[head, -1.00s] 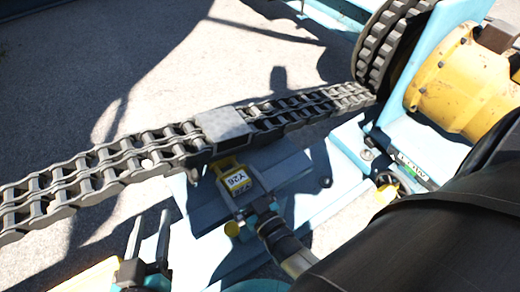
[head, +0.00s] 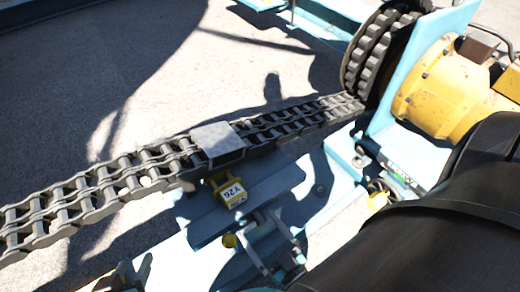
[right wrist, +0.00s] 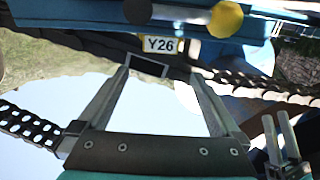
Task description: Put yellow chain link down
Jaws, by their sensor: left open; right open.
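The yellow chain link (head: 231,193), labelled Y26, rests on the light blue frame just under the grey block (head: 218,140) on the chain. In the right wrist view the yellow link (right wrist: 160,45) lies just beyond my fingertips, with a gap. My right gripper (head: 257,225) is open and empty below the link; its spread fingers also show in the right wrist view (right wrist: 160,75). My left gripper (head: 134,265) is open at the lower left edge of the head view, mostly cut off. Its fingers show at the lower right of the right wrist view (right wrist: 279,135).
The heavy double-row chain (head: 80,200) runs diagonally to a toothed wheel (head: 370,55) at the upper right. A yellow motor (head: 435,90) stands beside it. My dark arm fills the lower right.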

